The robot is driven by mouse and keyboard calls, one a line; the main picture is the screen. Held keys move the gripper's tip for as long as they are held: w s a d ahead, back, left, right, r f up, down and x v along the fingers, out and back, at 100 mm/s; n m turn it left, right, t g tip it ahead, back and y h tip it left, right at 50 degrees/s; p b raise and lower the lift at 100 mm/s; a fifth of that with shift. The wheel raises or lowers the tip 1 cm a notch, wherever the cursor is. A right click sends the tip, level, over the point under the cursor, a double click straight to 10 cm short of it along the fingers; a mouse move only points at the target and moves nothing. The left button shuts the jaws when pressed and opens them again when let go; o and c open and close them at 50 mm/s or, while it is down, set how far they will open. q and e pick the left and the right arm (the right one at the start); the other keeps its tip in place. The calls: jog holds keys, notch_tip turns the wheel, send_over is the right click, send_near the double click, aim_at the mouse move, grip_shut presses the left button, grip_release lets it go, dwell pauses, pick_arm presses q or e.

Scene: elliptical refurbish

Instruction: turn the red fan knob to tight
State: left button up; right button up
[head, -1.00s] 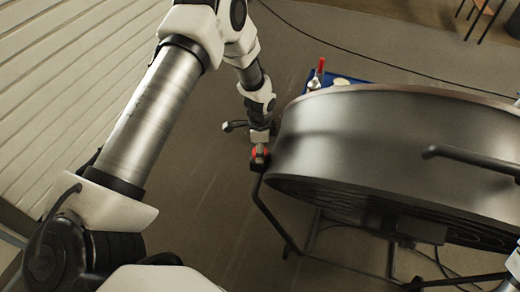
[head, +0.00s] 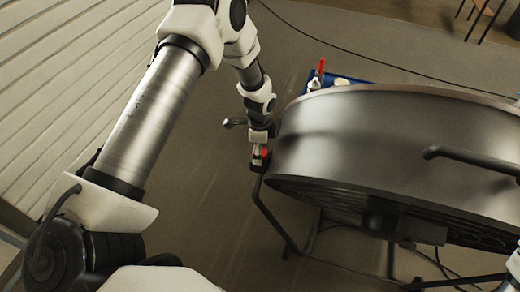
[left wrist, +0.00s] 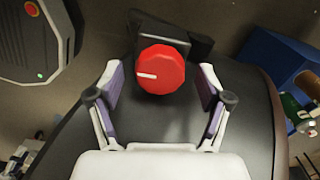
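The red fan knob (left wrist: 161,70) is a round dial with a white mark pointing left in the left wrist view. It sits on a black box (left wrist: 190,43) at the fan's side. In the head view the knob (head: 265,153) is partly hidden by my left gripper (head: 257,152). My left gripper (left wrist: 160,80) is open, its two fingers on either side of the knob with a visible gap on each side. The large grey drum fan (head: 390,130) stands to the right. My right gripper is not in view.
A blue case (head: 345,78) with a red-topped bottle (head: 321,67) stands behind the fan. A grey panel with a red button (left wrist: 30,30) shows at upper left in the wrist view. A black cable crosses the floor. The floor left of the fan is clear.

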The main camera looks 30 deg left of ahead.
pick_arm(q)
notch_tip(320, 180, up, 12)
dwell(0.6)
